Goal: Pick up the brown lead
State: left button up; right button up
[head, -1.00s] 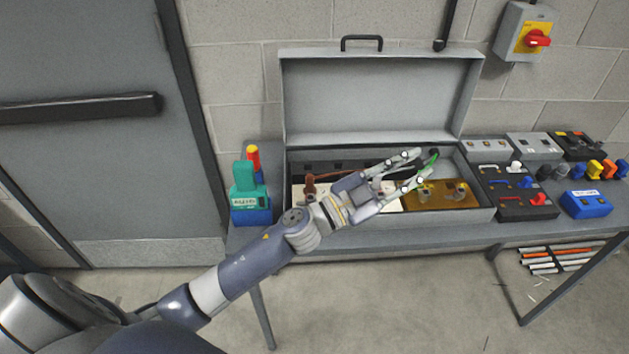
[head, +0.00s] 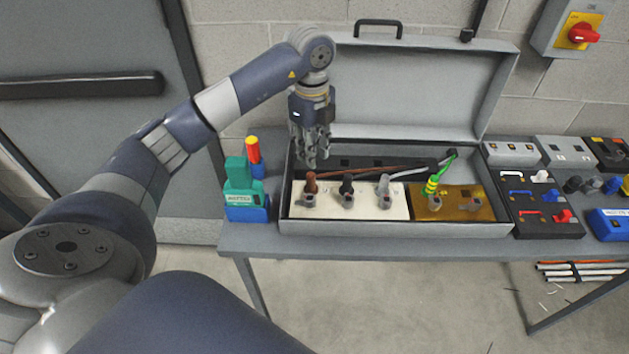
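The brown lead (head: 311,183) has its brown end upright in a terminal at the left of the cream block inside the open grey case. Its cable (head: 370,169) runs right across the case toward a dark piece at the back. My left gripper (head: 311,162) points down just above and behind the brown end. Its fingers are seen nearly edge-on, so their gap is unclear, and I cannot tell whether they touch the lead. My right gripper is out of view.
Black (head: 347,184), grey (head: 383,184) and green-yellow (head: 432,184) leads stand to the right. The case's front wall (head: 395,228) and raised lid (head: 410,90) bound the space. A green-and-blue device (head: 243,190) stands left; switch boxes (head: 540,205) stand right.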

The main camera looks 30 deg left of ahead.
aim_at(311, 173)
pick_arm(q)
notch_tip(311, 173, down, 5)
jog(key=shift+s+a+r+p, duration=0.1)
jog(key=shift+s+r+p, duration=0.1)
jog(key=shift+p, duration=0.35)
jog(key=shift+f+p, duration=0.45)
jog(key=shift+f, duration=0.2)
notch_tip(311, 173, down, 4)
jog(key=shift+f+p, duration=0.1)
jog(key=shift+p, duration=0.75)
jog(key=shift+f, duration=0.1)
jog(key=shift+c, duration=0.3)
grip_shut()
